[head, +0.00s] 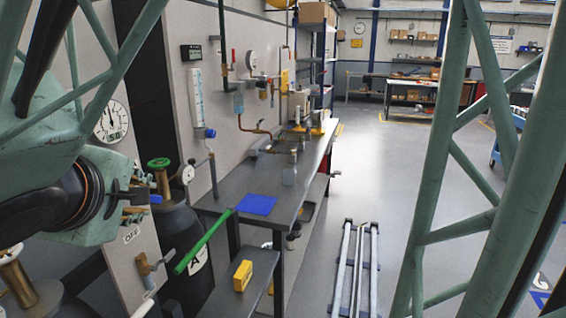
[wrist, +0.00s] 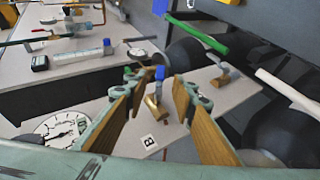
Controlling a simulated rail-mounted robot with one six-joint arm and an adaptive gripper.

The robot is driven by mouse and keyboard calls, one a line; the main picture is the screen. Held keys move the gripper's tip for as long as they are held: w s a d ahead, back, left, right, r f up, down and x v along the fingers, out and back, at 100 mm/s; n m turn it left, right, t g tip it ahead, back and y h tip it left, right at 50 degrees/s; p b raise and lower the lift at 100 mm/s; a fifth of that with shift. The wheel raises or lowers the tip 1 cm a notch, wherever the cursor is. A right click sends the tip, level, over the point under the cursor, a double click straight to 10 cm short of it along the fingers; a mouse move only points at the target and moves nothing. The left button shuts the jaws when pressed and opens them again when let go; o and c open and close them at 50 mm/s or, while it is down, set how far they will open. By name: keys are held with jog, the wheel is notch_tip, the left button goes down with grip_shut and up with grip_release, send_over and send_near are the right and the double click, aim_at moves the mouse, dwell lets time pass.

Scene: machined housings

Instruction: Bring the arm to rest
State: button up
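My gripper (wrist: 160,82) has its two brown-padded fingers spread apart in the wrist view, with nothing clamped between them. A brass valve (wrist: 154,108) with a blue-tipped handle (wrist: 160,73) shows in the gap between the fingers, on the pale panel. I cannot tell how close the fingertips are to it. In the head view my gripper (head: 134,198) is at the left, in front of the panel, below a large dial gauge (head: 112,122). A blue tip (head: 156,199) shows beside the fingers there. The wrist and arm hide part of the panel.
A long green lever (head: 203,243) slants out near dark cylinders (head: 185,235). A bench (head: 275,172) carries a blue mat (head: 256,204) and fittings. A yellow box (head: 242,275) sits on a lower shelf. The floor (head: 350,150) beyond the bench is largely clear.

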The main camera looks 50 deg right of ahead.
jog(key=s+d+f+m+g+y, duration=0.15)
jog(key=s+d, duration=0.25)
jog(key=s, duration=0.4)
jog(key=s+d+f+m+g, duration=0.1)
jog(key=s+d+m+g, duration=0.2)
jog(key=s+d, duration=0.35)
jog(key=s+a+m+y, duration=0.3)
jog(key=s+a+y, duration=0.2)
jog(key=s+a, duration=0.5)
jog(key=shift+s+a+g+y+p, duration=0.15)
jog(key=shift+s+g+y+p, duration=0.2)
jog(key=shift+s, duration=1.6)
